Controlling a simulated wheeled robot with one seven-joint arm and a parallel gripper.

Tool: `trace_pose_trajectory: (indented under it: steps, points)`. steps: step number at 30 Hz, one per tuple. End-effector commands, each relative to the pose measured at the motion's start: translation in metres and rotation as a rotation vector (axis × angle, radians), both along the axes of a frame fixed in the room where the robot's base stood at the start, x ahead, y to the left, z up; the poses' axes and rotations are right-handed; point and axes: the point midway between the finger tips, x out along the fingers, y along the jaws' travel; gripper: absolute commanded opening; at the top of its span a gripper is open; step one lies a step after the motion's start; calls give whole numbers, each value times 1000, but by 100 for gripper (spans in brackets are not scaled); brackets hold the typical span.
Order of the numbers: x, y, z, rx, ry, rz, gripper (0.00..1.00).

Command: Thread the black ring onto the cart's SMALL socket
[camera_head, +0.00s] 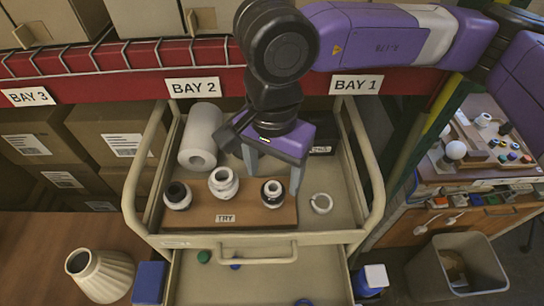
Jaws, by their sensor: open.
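A wooden board (240,215) marked "TRY" lies in the cart's top tray (335,222). Three sockets stand on it: a left white one with a dark top (177,195), a wider white middle one (223,183), and a right black-and-white one (272,192). Dark ring-like parts show at the left and right sockets; I cannot tell which is the loose black ring, or whether it is threaded. My gripper (273,176) is open, fingers pointing down, above or behind the right socket. Nothing shows held between its fingers.
A white ring-like part (321,203) lies right of the board. A white roll (201,136) and a dark box (322,140) lie behind. The tray's raised rails flank the arm. A lower drawer (260,281) is open. A vase (100,276) and bin (456,270) stand outside.

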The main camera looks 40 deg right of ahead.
Motion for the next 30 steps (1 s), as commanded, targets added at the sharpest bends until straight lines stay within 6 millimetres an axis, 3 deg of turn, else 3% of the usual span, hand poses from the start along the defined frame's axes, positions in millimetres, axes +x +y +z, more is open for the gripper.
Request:
trace_pose_trajectory:
  steps: [9,20,29,30]
  points:
    - [0,1,-35,4,1,-1,68]
    - [0,1,-40,2,0,0,68]
    - [0,1,-40,3,0,0,9]
    - [0,1,-40,3,0,0,40]
